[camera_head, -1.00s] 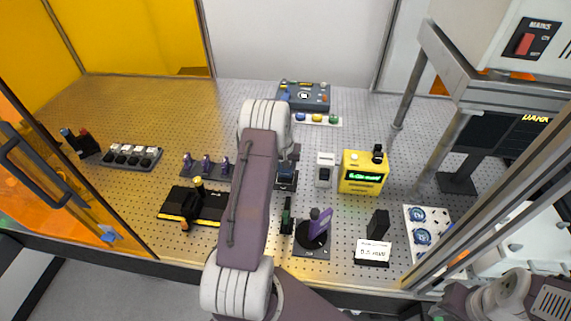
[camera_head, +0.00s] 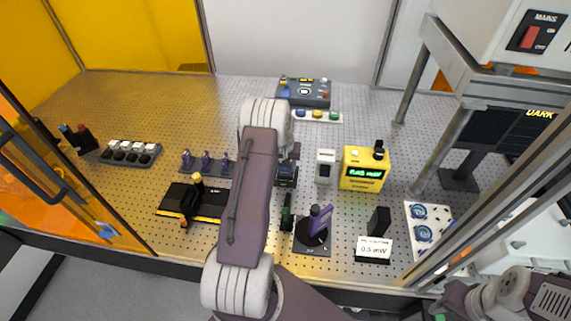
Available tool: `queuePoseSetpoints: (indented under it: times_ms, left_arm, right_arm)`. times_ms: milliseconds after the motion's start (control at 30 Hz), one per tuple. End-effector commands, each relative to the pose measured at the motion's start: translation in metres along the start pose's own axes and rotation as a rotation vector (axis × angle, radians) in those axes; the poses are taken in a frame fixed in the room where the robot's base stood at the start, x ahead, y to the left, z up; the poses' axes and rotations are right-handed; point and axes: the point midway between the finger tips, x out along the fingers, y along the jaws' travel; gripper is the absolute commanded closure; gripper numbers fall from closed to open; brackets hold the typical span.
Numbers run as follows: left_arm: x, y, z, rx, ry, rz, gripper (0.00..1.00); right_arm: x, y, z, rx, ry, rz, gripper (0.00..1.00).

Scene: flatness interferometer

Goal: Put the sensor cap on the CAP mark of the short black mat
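A short black mat (camera_head: 287,186) lies mid-bench, partly covered by the arm in the centre, which I take as my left arm. A small dark block with a bluish face (camera_head: 286,172) shows on or just above it. I cannot tell whether this is the sensor cap, and no CAP lettering is legible. My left gripper (camera_head: 293,153) is mostly hidden behind its own arm; only a dark piece shows near the block. Its fingers and any contact are hidden. Part of my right arm shows at the lower right; its fingertips are not visible.
A yellow meter (camera_head: 364,170) and a grey-white box (camera_head: 325,167) stand right of the mat. A purple-handled device (camera_head: 319,222), a dark upright piece (camera_head: 286,213) and a 0.5 mW card (camera_head: 374,248) are in front. A wider black mat (camera_head: 210,208) lies left.

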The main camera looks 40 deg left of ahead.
Motion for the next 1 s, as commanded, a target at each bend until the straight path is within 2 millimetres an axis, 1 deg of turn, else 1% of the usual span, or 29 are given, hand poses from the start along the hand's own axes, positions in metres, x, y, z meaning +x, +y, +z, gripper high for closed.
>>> queuePoseSetpoints:
  times_ms: [267, 300, 333, 367, 733, 1000]
  left_arm:
    - [0.004, 0.0, 0.001, 0.0, 0.0, 0.0, 0.79]
    - [0.003, 0.0, 0.001, 0.0, 0.0, 0.0, 0.42]
    - [0.003, 0.0, 0.001, 0.0, 0.0, 0.0, 0.34]
    - [0.003, 0.0, 0.001, 0.0, 0.0, 0.0, 0.28]
    - [0.001, 0.0, 0.0, 0.0, 0.0, 0.0, 0.28]
    - [-0.018, 0.0, -0.004, 0.0, 0.0, 0.0, 0.28]
  right_arm:
    - [0.003, 0.0, 0.0, 0.0, 0.0, 0.0, 0.64]
    - [0.002, 0.0, 0.0, 0.0, 0.0, 0.0, 0.64]
    - [0.002, 0.0, 0.0, 0.0, 0.0, 0.0, 0.64]
    - [0.002, 0.0, 0.0, 0.0, 0.0, 0.0, 0.64]
    - [0.001, 0.0, 0.0, 0.0, 0.0, 0.0, 0.64]
    - [-0.013, 0.0, -0.001, 0.0, 0.0, 0.0, 0.64]
